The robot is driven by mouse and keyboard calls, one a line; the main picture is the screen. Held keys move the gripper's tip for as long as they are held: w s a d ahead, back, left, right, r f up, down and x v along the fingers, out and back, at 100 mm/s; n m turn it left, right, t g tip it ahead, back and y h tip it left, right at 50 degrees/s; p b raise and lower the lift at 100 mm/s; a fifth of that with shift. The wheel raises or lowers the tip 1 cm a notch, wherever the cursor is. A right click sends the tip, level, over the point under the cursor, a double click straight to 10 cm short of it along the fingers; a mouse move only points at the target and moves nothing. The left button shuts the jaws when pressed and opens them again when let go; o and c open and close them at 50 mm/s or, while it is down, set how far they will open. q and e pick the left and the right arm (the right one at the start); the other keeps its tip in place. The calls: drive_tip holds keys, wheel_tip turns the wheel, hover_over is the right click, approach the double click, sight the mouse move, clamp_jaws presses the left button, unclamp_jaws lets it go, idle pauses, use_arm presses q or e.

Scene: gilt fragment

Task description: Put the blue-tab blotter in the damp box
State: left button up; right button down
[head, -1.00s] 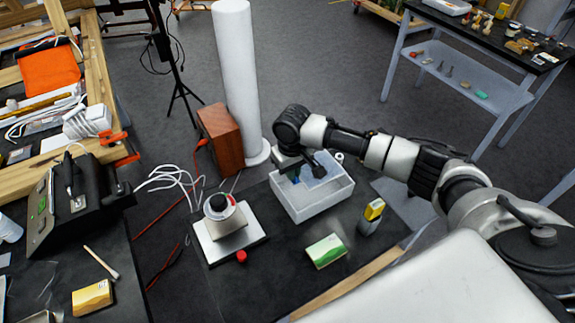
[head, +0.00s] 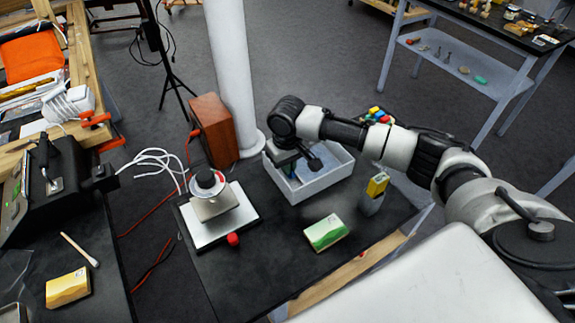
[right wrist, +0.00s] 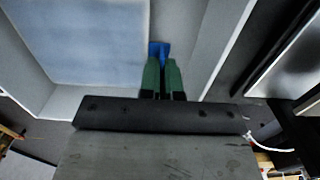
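An open white box (head: 327,186), which fits the damp box, stands at the back of the dark bench. A pale blue-grey sheet (right wrist: 80,40) lies within its walls in the right wrist view. A blue tab (right wrist: 158,48) shows at the sheet's right edge, so I take it as the blue-tab blotter. My right gripper (head: 292,170) reaches down into the left part of the box. Its green fingers (right wrist: 161,70) are close together with the blue tab between their tips. Whether the sheet rests on the box floor is hard to tell. My left gripper is out of view.
A yellow-topped container (head: 376,187) stands right of the box. A green-and-white packet (head: 326,232) lies in front. A steel plate (head: 240,222) bearing a round-topped device is at left, with a red knob (head: 233,239). A brown block (head: 213,130) and white column (head: 231,80) stand behind.

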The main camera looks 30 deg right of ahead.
drive_tip(key=shift+f, duration=0.5)
idle(0.4)
drive_tip(key=c, duration=1.3)
unclamp_jaws()
drive_tip(key=shift+o, duration=0.2)
